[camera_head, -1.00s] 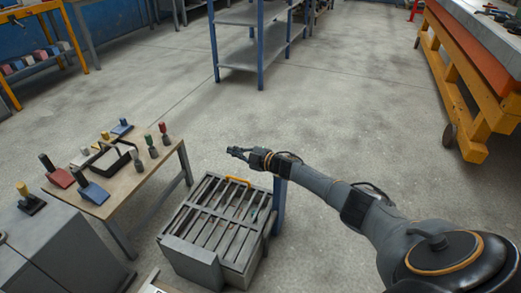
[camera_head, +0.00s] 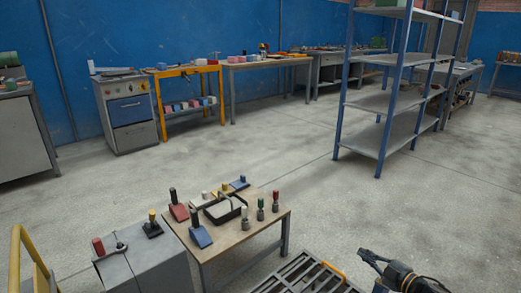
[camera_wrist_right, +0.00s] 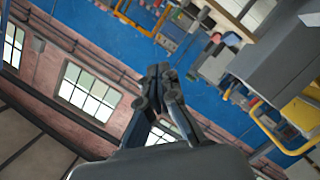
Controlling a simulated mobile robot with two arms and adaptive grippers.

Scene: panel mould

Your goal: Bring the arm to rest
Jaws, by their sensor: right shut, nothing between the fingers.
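My right gripper (camera_head: 374,267) shows at the lower right of the head view, dark grey, above the floor and beside the slatted grey crate. It holds nothing. In the right wrist view its fingers (camera_wrist_right: 158,72) come together at the tips, and the picture is strongly tilted, with wall, windows and workshop furniture behind. Most of my right arm is out of the head view. My left gripper is not in view.
A wooden-topped table (camera_head: 240,238) with stamp-like tools and a black tray stands left of the gripper. The slatted crate (camera_head: 300,277) is close beside the gripper. A blue shelf rack (camera_head: 380,135) stands beyond; open floor (camera_head: 260,160) lies between.

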